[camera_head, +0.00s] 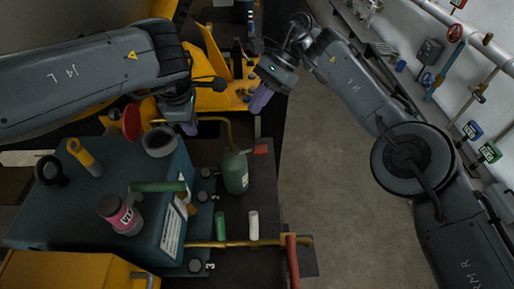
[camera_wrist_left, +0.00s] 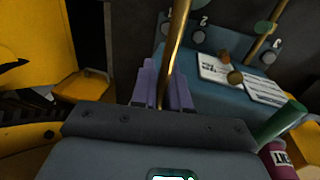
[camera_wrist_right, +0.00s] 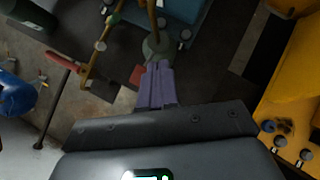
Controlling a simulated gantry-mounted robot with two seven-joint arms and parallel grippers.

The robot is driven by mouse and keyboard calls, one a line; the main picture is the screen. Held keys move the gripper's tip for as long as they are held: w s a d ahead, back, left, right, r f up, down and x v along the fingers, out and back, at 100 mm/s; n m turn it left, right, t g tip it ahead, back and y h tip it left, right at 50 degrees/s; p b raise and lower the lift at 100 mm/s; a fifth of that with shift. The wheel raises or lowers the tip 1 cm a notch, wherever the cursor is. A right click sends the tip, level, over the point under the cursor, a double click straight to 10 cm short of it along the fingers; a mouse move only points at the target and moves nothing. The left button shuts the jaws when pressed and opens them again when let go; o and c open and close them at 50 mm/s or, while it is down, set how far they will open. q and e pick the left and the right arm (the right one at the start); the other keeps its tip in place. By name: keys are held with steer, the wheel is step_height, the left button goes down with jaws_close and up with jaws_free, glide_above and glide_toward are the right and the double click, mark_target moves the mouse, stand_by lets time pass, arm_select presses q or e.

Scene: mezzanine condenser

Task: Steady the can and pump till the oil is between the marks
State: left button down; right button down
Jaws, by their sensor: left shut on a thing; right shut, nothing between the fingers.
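The green oil can (camera_head: 235,174) stands upright beside the blue-grey housing, its red lever (camera_head: 260,150) pointing right. A brass tube (camera_head: 228,130) rises from its top and bends left toward my left gripper (camera_head: 190,129). My left gripper is shut on a brass tube (camera_wrist_left: 177,45), which appears to be the can's spout. My right gripper (camera_head: 260,102) is shut and empty, beyond the lever and apart from it. The right wrist view shows the can (camera_wrist_right: 157,47) and lever (camera_wrist_right: 138,74) past its fingertips (camera_wrist_right: 158,68). I cannot make out oil level or marks.
The blue-grey housing (camera_head: 60,215) carries a pink-labelled bottle (camera_head: 122,217), a green bar (camera_head: 158,186) and a yellow-handled tool (camera_head: 85,157). Green (camera_head: 221,226) and white (camera_head: 253,225) cylinders stand before the can. A red-handled bar (camera_head: 292,262) is at the front. Open floor (camera_head: 325,190) lies right.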

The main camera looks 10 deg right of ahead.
steer(key=w+m+t+y, duration=0.1)
steer(key=w+m+y, duration=0.1)
steer(key=m, duration=0.1)
steer(key=m+t+h, duration=0.3)
steer(key=m+h, duration=0.1)
glide_toward(262, 148)
steer(key=shift+d+r, duration=0.15)
steer(key=shift+r, duration=0.1)
steer(key=shift+x, duration=3.5)
